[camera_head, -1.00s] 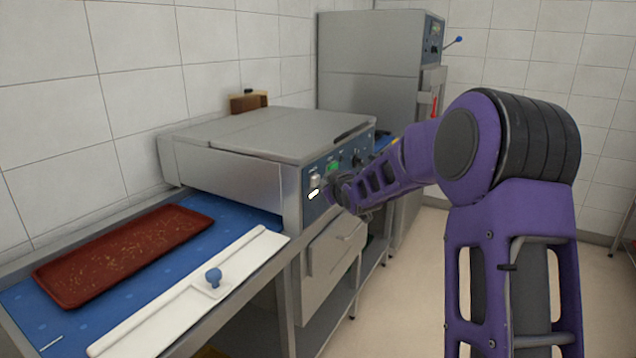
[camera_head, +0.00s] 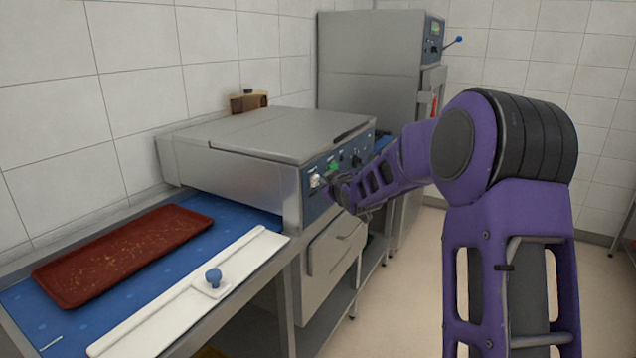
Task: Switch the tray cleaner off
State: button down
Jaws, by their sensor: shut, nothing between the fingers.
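The tray cleaner (camera_head: 225,172) is a low steel machine with a hinged lid, standing over a blue belt. Its blue control panel (camera_head: 340,160) on the right-hand front face carries a small green display, dark knobs and a pale switch (camera_head: 316,181) at its near end. My gripper (camera_head: 333,188) is shut and empty, at the panel just right of the pale switch. I cannot tell whether it touches the switch or the panel. My arm hides the lower part of the panel.
A brown tray (camera_head: 122,254) with crumbs lies on the blue belt (camera_head: 247,216). A white rail with a blue knob (camera_head: 213,277) runs along the belt's front edge. A tall steel cabinet (camera_head: 368,65) stands behind. Open floor lies to the right.

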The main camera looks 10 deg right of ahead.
jog(key=shift+s+d+p, duration=0.55)
jog(key=shift+s+d, duration=0.35)
jog(key=shift+d, duration=0.3)
jog(key=shift+s+d+p, duration=0.5)
jog(key=shift+s+d, duration=0.4)
jog(key=shift+d, duration=0.3)
